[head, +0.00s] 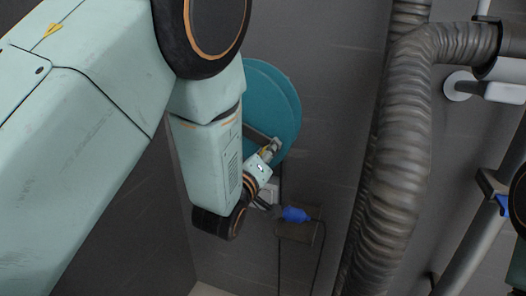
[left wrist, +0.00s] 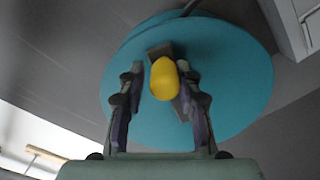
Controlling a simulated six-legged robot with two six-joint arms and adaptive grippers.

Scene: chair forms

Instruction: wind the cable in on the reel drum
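The reel drum (head: 272,98) is a teal disc on the dark wall, partly hidden behind my left arm in the head view. In the left wrist view the drum (left wrist: 235,75) fills the middle. A yellow rounded crank knob (left wrist: 170,80) stands out from its face. My left gripper (left wrist: 160,76) has its two fingers apart, one on each side of the knob. A gap shows between the knob and the left finger; the right finger is close to it, and contact is unclear. In the head view my left gripper (head: 273,148) is at the drum's lower edge. A dark cable (head: 281,182) hangs below the drum.
A blue plug or connector (head: 295,214) is by a small brown bracket (head: 297,232) below the drum. A thick ribbed grey duct (head: 390,180) runs down the wall to the right. A grey pipe (head: 470,255) slants at the far right. Bare wall lies between drum and duct.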

